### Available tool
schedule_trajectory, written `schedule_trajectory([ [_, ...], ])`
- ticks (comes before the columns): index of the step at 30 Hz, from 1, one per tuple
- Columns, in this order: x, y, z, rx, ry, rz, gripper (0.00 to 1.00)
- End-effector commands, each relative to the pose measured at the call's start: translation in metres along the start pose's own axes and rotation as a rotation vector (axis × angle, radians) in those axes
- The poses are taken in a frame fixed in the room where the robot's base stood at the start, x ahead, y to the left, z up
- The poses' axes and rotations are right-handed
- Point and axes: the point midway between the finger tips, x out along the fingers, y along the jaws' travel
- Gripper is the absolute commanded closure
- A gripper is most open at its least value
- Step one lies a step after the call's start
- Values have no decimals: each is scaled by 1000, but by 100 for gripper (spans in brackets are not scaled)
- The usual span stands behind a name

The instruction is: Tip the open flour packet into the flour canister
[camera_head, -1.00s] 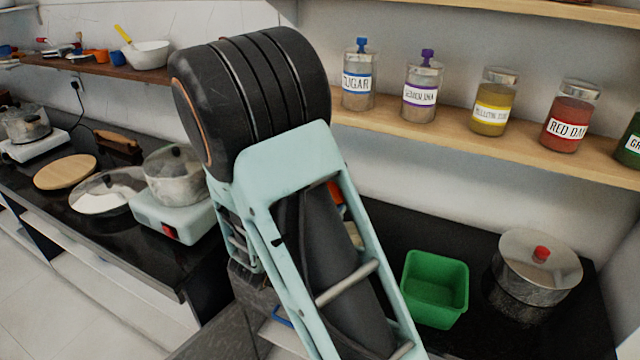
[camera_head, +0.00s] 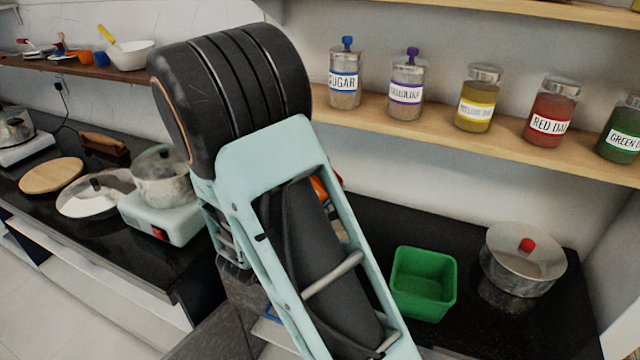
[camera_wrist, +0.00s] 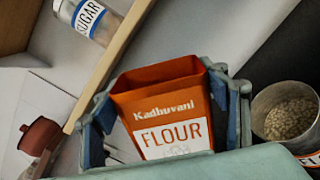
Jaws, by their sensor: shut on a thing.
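The open flour packet (camera_wrist: 170,112), orange with a white FLOUR panel, is in the middle of the wrist view. My gripper (camera_wrist: 168,98) is shut on it, one blue-grey finger on each side. Its open top shows; I see no flour coming out. A round metal canister (camera_wrist: 290,112) with grainy beige contents and a partly cut-off orange-and-white label is just right of the right finger.
A shelf (camera_head: 420,115) with labelled jars, including the sugar jar (camera_head: 344,78), runs behind my arm. A green tub (camera_head: 424,284) and a lidded pot (camera_head: 523,260) stand on the right counter. A brown lidded pot (camera_wrist: 40,134) shows at left in the wrist view.

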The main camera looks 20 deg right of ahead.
Motion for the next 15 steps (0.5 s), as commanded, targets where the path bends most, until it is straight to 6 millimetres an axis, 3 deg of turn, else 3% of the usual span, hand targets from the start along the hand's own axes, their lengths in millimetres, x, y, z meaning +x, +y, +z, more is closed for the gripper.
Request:
schedule_trajectory([
  [15, 0, 20, 21, -170, 0, 1, 82],
])
